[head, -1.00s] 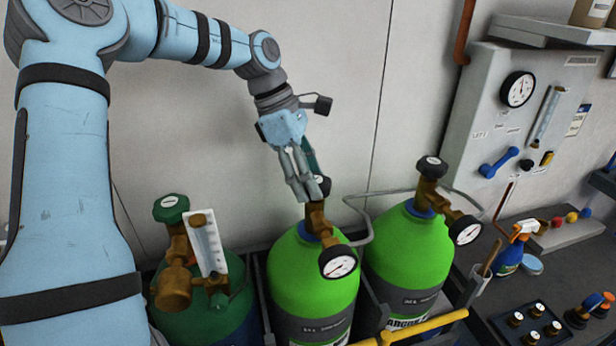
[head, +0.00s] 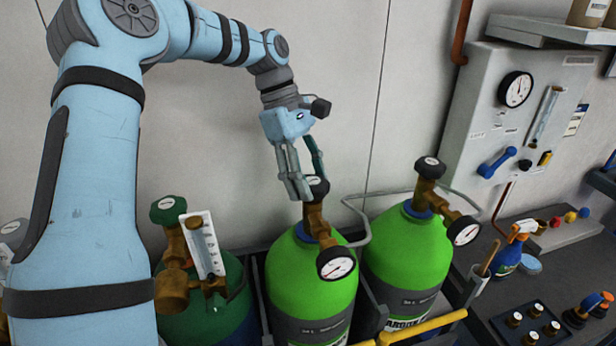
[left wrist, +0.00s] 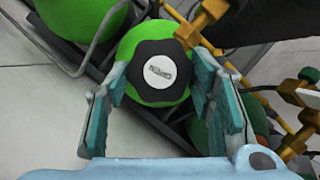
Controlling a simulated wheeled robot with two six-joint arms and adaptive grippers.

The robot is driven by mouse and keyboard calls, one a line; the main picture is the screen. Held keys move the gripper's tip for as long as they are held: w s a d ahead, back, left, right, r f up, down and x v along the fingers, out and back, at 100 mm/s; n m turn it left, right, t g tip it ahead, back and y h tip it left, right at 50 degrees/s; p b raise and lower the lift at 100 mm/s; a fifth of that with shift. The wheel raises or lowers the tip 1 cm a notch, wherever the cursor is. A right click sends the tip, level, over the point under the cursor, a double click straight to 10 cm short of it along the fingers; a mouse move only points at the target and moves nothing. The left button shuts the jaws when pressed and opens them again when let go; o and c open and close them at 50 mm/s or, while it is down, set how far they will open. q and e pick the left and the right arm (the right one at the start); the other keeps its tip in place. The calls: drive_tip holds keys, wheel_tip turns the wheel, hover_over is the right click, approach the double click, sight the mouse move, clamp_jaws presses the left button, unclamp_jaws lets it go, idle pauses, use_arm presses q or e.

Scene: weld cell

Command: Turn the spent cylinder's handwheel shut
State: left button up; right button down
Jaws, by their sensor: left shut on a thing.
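The middle bright-green cylinder (head: 290,278) stands upright with a brass valve, a black handwheel (head: 317,188) on top and a round gauge (head: 336,263) in front. My left gripper (head: 311,190) reaches down from above, its fingers at the handwheel. In the left wrist view the black handwheel (left wrist: 160,72) with its pale centre label sits between the two teal-padded fingers, and the gripper is shut on it. The gauge reading is too small to tell. My right gripper is not in view.
A second bright-green cylinder (head: 400,255) with its own black handwheel (head: 430,167) stands close on the right. A dark-green cylinder (head: 235,315) with a flowmeter (head: 203,245) stands on the left. A yellow bar (head: 425,326) runs in front; the wall is close behind.

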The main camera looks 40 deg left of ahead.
use_arm(q)
drive_tip(key=shift+s+d+f, duration=0.1)
drive_tip(key=o, duration=0.9)
drive_tip(key=shift+c, duration=0.2)
drive_tip(key=o, duration=0.3)
drive_tip(key=shift+d, duration=0.2)
